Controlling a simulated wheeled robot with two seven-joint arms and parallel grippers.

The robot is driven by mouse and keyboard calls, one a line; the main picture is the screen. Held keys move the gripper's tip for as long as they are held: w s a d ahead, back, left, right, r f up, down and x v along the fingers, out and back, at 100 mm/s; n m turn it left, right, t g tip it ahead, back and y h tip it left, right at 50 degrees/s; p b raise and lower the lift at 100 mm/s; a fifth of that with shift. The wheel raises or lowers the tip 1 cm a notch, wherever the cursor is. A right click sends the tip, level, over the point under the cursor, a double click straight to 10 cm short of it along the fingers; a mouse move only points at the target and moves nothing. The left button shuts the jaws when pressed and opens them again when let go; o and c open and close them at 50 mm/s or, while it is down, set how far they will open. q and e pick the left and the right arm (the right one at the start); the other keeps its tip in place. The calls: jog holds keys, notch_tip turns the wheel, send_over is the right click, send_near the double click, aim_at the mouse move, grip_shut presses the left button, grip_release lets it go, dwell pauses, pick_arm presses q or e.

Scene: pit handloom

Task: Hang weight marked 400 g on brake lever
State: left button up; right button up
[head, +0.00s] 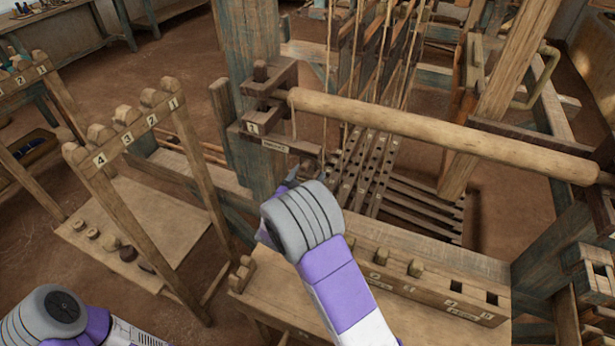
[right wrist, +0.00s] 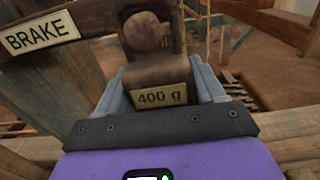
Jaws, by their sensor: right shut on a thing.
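The weight marked 400 g (right wrist: 163,97) is a brown block with a pale label, held between the two grey fingers of my right gripper (right wrist: 160,82). A strap-like loop rises from it, and a round wooden knob (right wrist: 148,32) shows inside the loop. I cannot tell whether the loop bears on the knob. The dark brake lever (right wrist: 75,22) with its BRAKE label is just beyond, at upper left. In the head view, my right gripper (head: 288,180) is close below the lever's label (head: 275,145), and my arm hides the weight. My left gripper is out of frame.
A wooden roller (head: 430,135) crosses the loom frame to the right. A slotted peg bench (head: 400,270) lies below my right arm. A numbered rack (head: 130,140) stands at left over a board (head: 185,215) with small round pieces.

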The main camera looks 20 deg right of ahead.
jog(key=o, duration=1.4)
jog(key=shift+o, duration=0.2)
jog(key=shift+s, duration=0.1)
jog(key=p+v, duration=0.1)
jog(key=v, duration=1.3)
jog(key=shift+a+p, duration=0.25)
jog(key=shift+p, duration=0.05)
jog(key=shift+s, duration=0.1)
